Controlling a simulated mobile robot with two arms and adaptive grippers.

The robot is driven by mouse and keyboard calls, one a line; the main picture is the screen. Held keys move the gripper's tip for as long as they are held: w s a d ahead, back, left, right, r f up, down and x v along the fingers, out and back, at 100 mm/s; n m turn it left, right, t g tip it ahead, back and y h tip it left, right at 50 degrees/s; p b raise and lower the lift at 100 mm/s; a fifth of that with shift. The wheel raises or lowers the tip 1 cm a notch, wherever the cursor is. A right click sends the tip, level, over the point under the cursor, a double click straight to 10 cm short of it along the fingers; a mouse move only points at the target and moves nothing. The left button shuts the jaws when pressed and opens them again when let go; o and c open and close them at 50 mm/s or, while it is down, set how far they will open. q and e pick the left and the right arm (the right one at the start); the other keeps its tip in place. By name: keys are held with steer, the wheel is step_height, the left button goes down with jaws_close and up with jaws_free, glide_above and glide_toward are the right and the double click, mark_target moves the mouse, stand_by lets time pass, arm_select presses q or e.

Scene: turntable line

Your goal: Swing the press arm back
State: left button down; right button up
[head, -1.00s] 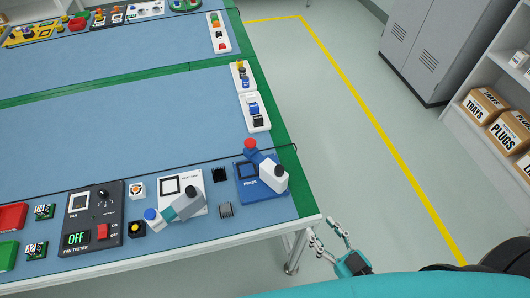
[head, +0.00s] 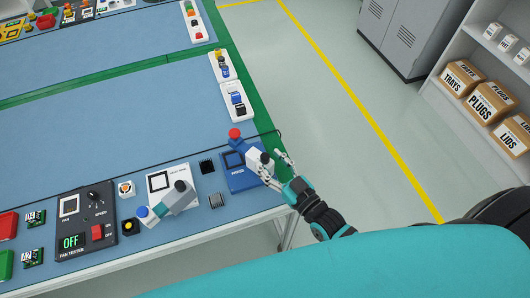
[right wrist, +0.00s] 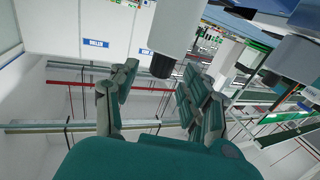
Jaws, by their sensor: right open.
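The blue press (head: 240,181) sits at the front right corner of the blue mat. Its arm has a red knob (head: 235,134) at its far left end and a white housing (head: 258,158) at its right end. My right gripper (head: 267,158) is open at that right end, its fingers partly hiding the housing. In the right wrist view, a white cylinder with a dark tip (right wrist: 172,38) hangs just beyond the open fingers (right wrist: 163,80). I cannot tell whether anything touches. My left gripper is not in view.
A second device with a white base (head: 168,177) and a blue-knobbed arm stands left of the press. A fan tester (head: 85,222) and small parts line the front edge. A black cable (head: 190,151) runs behind the press.

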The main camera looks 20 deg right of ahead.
mark_target(249, 154)
steer(key=shift+x, duration=1.4)
steer(key=shift+c, duration=0.4)
steer(key=c, duration=0.9)
jaws_close()
steer(key=shift+w+f, duration=0.1)
steer(key=shift+f, duration=0.15)
